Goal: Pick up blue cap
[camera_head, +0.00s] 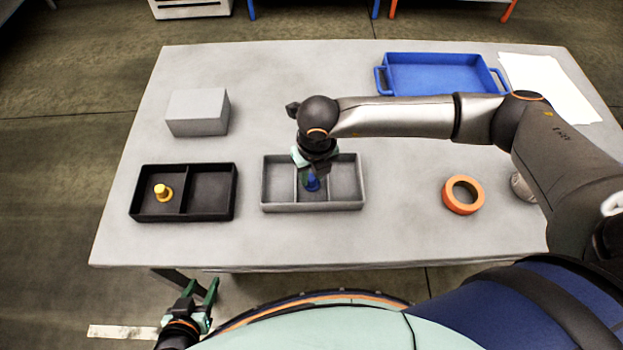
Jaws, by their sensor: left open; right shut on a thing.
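The blue cap (313,183) is at the grey divided tray (335,206), near the middle of it. My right gripper (312,173) reaches down over the tray and is shut on the blue cap. The gripper and wrist hide the cap's upper part, and I cannot tell whether the cap touches the tray floor. My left gripper (206,292) is open and empty, low at the left, in front of the table's near edge.
A black two-compartment tray (209,217) holds a yellow cap (162,192) in its left side. A grey box (198,113), an orange ring (449,204), a blue tray (440,72) and white paper (550,85) are on the table (400,238). The table's near left is clear.

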